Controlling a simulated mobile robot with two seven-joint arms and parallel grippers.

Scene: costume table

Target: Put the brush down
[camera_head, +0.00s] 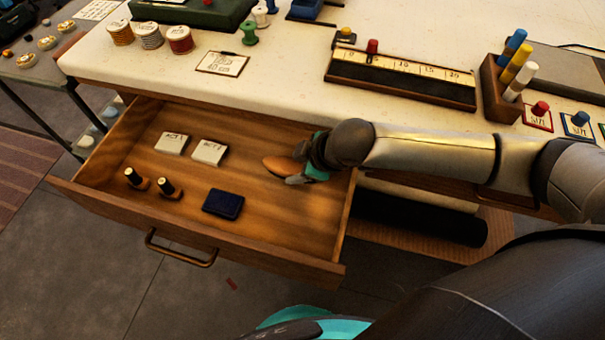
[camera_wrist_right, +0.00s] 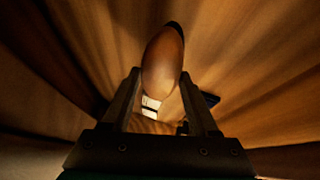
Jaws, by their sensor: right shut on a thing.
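The brush (camera_head: 280,166) has a brown oval wooden back. It is inside the open drawer (camera_head: 185,225), toward the drawer's right side. My right gripper (camera_head: 298,176) reaches over the drawer's right wall and is shut on the brush. In the right wrist view the brush (camera_wrist_right: 162,65) stands out between the two fingers (camera_wrist_right: 160,100), pointing away from the palm. Whether the brush touches the drawer floor cannot be told. My left gripper is not in view.
The drawer holds two white labelled blocks (camera_head: 172,143), two small dark-topped stamps (camera_head: 167,187) and a dark blue pad (camera_head: 223,203). Bare drawer floor lies between these and the brush. The tabletop (camera_head: 290,70) above carries thread spools (camera_head: 180,40) and a peg rack (camera_head: 507,85).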

